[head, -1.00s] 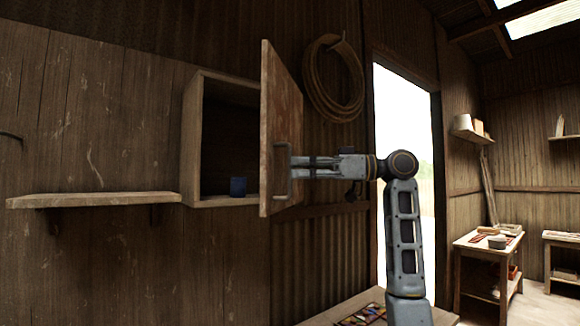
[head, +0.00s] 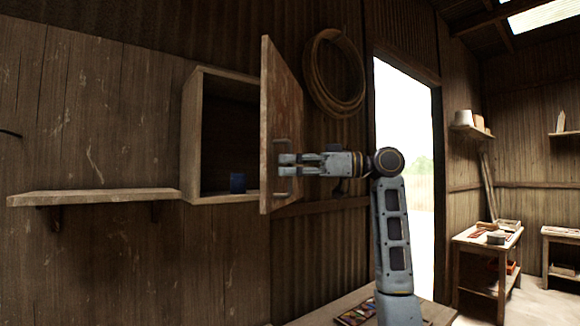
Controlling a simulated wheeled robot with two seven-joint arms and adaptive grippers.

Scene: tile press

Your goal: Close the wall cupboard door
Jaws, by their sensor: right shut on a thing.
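The wall cupboard (head: 190,135) is an open-fronted wooden box on the plank wall in the head view. Its wooden door (head: 284,105) stands wide open at the right side, swung out from the front, so the dark inside shows. A dark metal bar handle (head: 283,196) is on the door's outer face. My right gripper (head: 285,166) reaches in from the right and is shut on the handle near its middle. The fingers hide part of the bar. My left gripper is not in view.
A wall shelf (head: 100,196) is at the left, and a coiled hose (head: 318,100) hangs right of the door. A bench (head: 330,311) lies below, and a bright doorway (head: 408,160) is behind my arm.

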